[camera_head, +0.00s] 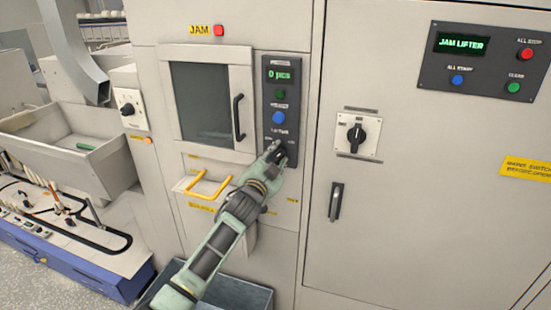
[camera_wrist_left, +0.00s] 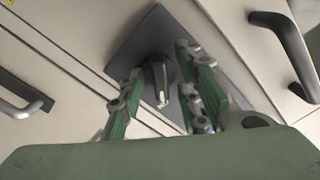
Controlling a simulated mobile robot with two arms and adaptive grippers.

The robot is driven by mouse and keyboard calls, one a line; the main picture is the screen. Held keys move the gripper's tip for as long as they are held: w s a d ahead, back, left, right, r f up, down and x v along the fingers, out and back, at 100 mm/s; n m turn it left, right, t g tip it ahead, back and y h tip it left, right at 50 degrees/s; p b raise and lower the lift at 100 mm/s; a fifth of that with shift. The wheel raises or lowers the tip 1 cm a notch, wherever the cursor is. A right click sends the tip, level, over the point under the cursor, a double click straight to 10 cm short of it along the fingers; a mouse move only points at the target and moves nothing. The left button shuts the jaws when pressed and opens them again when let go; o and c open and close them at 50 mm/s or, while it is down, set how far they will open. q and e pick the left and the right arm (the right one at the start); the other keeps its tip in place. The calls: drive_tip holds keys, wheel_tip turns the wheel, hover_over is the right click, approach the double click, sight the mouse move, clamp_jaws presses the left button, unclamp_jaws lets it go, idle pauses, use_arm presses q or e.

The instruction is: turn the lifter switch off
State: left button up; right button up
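The lifter switch is a dark rotary knob (camera_wrist_left: 158,82) on a dark grey panel in the left wrist view. In the head view it is hidden behind my left gripper (camera_head: 275,151), at the lower end of the narrow control panel (camera_head: 268,98). In the left wrist view my left gripper (camera_wrist_left: 160,95) is open, with one green finger on each side of the knob. Gaps show between fingers and knob, so it does not look gripped. A pale mark shows at one end of the knob. My right gripper is not in view.
The panel has a blue button (camera_head: 278,117) above the gripper. A window door handle (camera_head: 239,117) is to its left. Another rotary switch (camera_head: 357,135) and a cabinet handle (camera_head: 336,201) are to its right. A yellow handle (camera_head: 207,187) sits below left. A display (camera_head: 461,44) reads JAM LIFTER.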

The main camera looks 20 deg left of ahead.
use_arm(q)
drive_tip(key=shift+c, duration=0.3)
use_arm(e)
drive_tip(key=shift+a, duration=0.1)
use_arm(q)
clamp_jaws()
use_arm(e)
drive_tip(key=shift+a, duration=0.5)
use_arm(q)
drive_tip(key=shift+n, duration=0.3)
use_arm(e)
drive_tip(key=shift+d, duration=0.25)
use_arm(q)
drive_tip(key=shift+f+n, duration=0.1)
drive_tip(key=shift+n, duration=0.5)
drive_tip(key=n, duration=0.9)
drive_tip(key=shift+n+p, duration=0.3)
drive_tip(key=shift+n, duration=0.1)
drive_tip(key=shift+n+p, duration=0.3)
drive_tip(key=shift+n, duration=1.9)
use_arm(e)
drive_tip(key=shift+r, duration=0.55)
